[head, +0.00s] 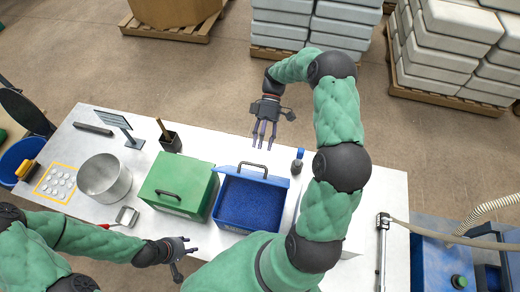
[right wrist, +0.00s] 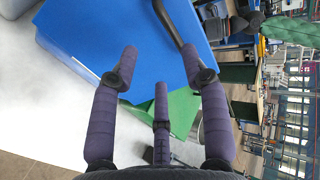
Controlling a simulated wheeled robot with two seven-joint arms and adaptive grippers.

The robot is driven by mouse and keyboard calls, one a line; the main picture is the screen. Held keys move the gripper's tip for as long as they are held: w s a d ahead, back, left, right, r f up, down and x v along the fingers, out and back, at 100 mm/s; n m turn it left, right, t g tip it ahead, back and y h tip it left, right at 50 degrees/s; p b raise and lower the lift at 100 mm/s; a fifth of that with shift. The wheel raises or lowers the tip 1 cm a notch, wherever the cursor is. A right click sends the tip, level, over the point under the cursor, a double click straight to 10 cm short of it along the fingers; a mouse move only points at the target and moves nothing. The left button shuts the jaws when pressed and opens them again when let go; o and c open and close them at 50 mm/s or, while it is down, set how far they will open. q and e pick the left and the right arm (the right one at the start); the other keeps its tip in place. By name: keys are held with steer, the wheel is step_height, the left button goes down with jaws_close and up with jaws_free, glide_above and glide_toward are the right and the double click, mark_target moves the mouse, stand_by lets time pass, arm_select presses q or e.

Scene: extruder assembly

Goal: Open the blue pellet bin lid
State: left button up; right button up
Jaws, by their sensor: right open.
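The blue pellet bin (head: 220,212) stands on the white table with blue pellets showing inside. Its blue lid (head: 228,173) is raised at the bin's far edge, with a dark handle (head: 253,165) on it. In the right wrist view the lid (right wrist: 120,50) fills much of the upper middle, and its handle (right wrist: 168,18) shows at the top. My right gripper (head: 264,139) is open and empty, just beyond the lid, apart from the handle in the head view. My left gripper (head: 187,256) is open and empty near the table's front edge.
A shut green bin (head: 184,180) stands directly left of the blue one. A small blue-topped bottle (head: 297,163) is right of the lid.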

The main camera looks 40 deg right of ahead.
arm_select(q)
steer(key=shift+w, duration=0.1)
arm_select(e)
steer(key=v, duration=0.8)
steer(key=shift+r, duration=0.15)
